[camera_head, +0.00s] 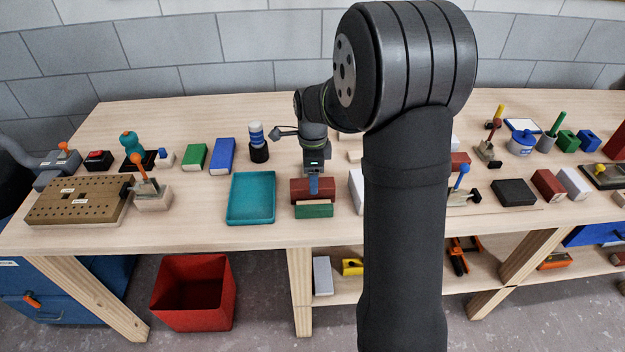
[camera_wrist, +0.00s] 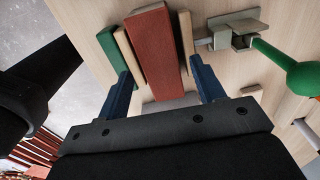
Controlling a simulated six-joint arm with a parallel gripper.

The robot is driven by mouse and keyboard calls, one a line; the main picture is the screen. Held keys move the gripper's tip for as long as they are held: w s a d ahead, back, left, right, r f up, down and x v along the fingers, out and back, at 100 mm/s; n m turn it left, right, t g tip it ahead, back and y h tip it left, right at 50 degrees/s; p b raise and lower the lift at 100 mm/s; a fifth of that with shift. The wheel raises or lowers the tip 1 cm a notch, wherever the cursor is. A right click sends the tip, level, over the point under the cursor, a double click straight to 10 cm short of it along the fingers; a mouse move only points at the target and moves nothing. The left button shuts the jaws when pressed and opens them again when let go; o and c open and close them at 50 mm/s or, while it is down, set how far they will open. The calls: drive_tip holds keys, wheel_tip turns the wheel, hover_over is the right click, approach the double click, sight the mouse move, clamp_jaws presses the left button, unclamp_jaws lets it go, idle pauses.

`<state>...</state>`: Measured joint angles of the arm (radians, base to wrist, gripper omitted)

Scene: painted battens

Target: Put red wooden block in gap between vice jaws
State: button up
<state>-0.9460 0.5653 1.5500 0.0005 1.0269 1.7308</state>
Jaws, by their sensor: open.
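The red wooden block (camera_head: 328,187) lies on the bench top below my gripper (camera_head: 314,184). It also fills the middle of the wrist view (camera_wrist: 160,50), with a finger of my gripper (camera_wrist: 163,82) on either side. The jaws are open, and I cannot tell whether a finger touches the block. I cannot clearly pick out the vice jaws.
A teal tray (camera_head: 250,198) lies left of the red block. A pale block (camera_head: 356,190) stands close to its right, partly behind my arm. Clamps (camera_head: 152,195) with coloured knobs stand further left and right. A green-handled clamp (camera_wrist: 240,38) shows in the wrist view.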

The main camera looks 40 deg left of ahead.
wheel_tip(320, 180, up, 10)
idle(0.3)
drive_tip(key=shift+f, duration=4.2)
drive_tip(key=shift+f, duration=0.1)
drive_tip(key=shift+f, duration=1.8)
drive_tip(key=r, duration=0.3)
drive_tip(key=d+r, duration=0.1)
drive_tip(key=shift+w+r, duration=0.25)
drive_tip(key=shift+r, duration=0.15)
drive_tip(key=w+d+r, duration=0.4)
drive_tip(key=d+r, duration=0.2)
drive_tip(key=d, duration=0.4)
drive_tip(key=w+d+n, duration=0.4)
drive_tip(key=d+n, duration=0.4)
drive_tip(key=w+d+n, duration=0.5)
drive_tip(key=d+n, duration=0.3)
drive_tip(key=shift+w+d+n, duration=0.2)
drive_tip(key=shift+w+n, duration=0.05)
drive_tip(key=shift+n, duration=0.05)
